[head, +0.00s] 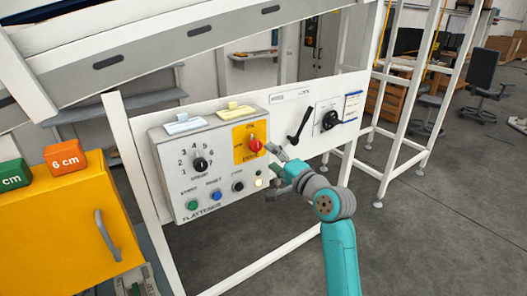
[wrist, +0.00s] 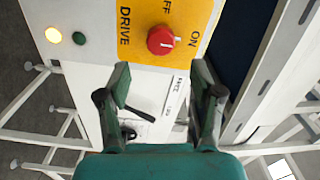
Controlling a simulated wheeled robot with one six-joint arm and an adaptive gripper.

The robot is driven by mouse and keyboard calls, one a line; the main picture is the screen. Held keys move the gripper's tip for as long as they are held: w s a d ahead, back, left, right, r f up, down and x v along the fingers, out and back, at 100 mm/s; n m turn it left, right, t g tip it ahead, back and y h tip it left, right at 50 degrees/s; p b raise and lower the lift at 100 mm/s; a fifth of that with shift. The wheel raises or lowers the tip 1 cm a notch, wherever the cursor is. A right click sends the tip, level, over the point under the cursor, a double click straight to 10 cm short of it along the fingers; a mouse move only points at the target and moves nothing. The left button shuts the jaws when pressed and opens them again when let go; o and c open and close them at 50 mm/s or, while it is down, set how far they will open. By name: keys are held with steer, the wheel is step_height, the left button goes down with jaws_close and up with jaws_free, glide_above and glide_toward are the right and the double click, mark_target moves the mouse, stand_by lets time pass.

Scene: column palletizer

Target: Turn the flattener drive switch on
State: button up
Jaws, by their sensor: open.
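The flattener drive switch is a red round knob (head: 256,145) on a yellow plate (head: 239,155) at the panel's upper right. In the wrist view the knob (wrist: 161,40) lies ahead of my fingers, centred between them. The plate there (wrist: 140,20) reads DRIVE at left, OFF above the knob and ON at right. A short white mark shows on the knob; I cannot tell surely which label it points to. My gripper (wrist: 162,72) is open and empty, its fingertips short of the knob.
The grey control box (head: 215,184) has a black selector (head: 200,164), buttons and a pale lamp (head: 258,182), lit in the wrist view (wrist: 53,35). A black lever (head: 300,125) and black dial (head: 330,120) sit to the right. A yellow cabinet (head: 85,215) stands left.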

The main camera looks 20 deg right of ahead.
steer(key=v, duration=0.3)
steer(key=shift+s+d, duration=0.1)
steer(key=shift+s, duration=0.15)
steer(key=s+a+f+n+g+h, duration=0.1)
steer(key=s+f+h, duration=0.2)
steer(key=s+f, duration=1)
steer(key=s+a+f+n+h, duration=0.1)
steer(key=s+f+n+h, duration=0.1)
steer(key=s+f, duration=1.05)
steer(key=s+a+r+n+g, duration=0.1)
steer(key=s+n, duration=0.8)
steer(key=s, duration=2.1)
steer(key=shift+a+r+h, duration=0.3)
steer(key=shift+a+r, duration=0.25)
steer(key=shift+r, duration=0.1)
